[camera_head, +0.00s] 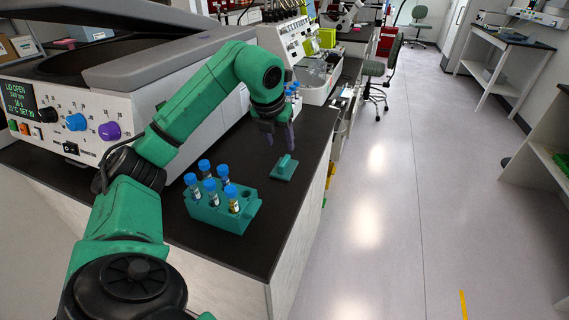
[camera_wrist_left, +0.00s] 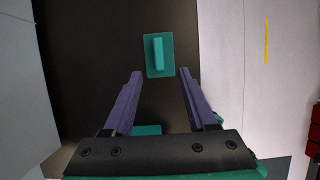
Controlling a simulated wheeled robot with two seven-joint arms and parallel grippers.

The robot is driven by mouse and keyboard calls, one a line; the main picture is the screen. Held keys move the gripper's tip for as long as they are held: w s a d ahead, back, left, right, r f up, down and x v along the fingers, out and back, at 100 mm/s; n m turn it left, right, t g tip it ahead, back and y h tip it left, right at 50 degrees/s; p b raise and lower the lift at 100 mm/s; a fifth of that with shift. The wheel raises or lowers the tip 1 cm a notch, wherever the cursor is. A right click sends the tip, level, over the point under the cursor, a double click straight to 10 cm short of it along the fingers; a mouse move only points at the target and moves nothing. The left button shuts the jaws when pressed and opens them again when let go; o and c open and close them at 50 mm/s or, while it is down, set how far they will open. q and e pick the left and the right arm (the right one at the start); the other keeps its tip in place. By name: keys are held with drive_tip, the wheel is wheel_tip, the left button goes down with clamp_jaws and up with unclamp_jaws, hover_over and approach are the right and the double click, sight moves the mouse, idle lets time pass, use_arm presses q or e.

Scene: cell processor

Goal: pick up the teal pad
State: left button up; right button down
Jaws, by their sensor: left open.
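The teal pad (camera_head: 285,168) is a small flat plate with a raised bar on top. It lies on the black bench top near its right edge. In the left wrist view the pad (camera_wrist_left: 152,66) sits ahead of the fingertips, roughly centred between their lines. My left gripper (camera_head: 280,138) hangs above the bench, just behind and above the pad, with its fingers pointing down. Its purple fingers also show in the left wrist view (camera_wrist_left: 160,75), spread apart with nothing between them. The gripper appears apart from the pad. My right gripper is in neither view.
A teal rack (camera_head: 222,217) with several blue-capped tubes stands nearer on the bench. A white machine with an open lid (camera_head: 95,130) stands at the left. More equipment (camera_head: 318,75) stands behind. The floor (camera_head: 400,200) right of the bench is clear.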

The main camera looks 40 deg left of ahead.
sight(284, 161)
use_arm(q)
drive_tip(key=x, duration=0.3)
drive_tip(key=shift+w+f, duration=0.1)
drive_tip(key=shift+f, duration=0.2)
drive_tip(key=p+x, duration=0.2)
drive_tip(key=x, duration=0.3)
drive_tip(key=shift+a+f, duration=0.15)
drive_tip(key=shift+f, duration=0.25)
drive_tip(key=shift+w+f, duration=0.1)
drive_tip(key=shift+f, duration=0.2)
drive_tip(key=shift+c, duration=0.3)
drive_tip(key=shift+a, duration=0.1)
clamp_jaws()
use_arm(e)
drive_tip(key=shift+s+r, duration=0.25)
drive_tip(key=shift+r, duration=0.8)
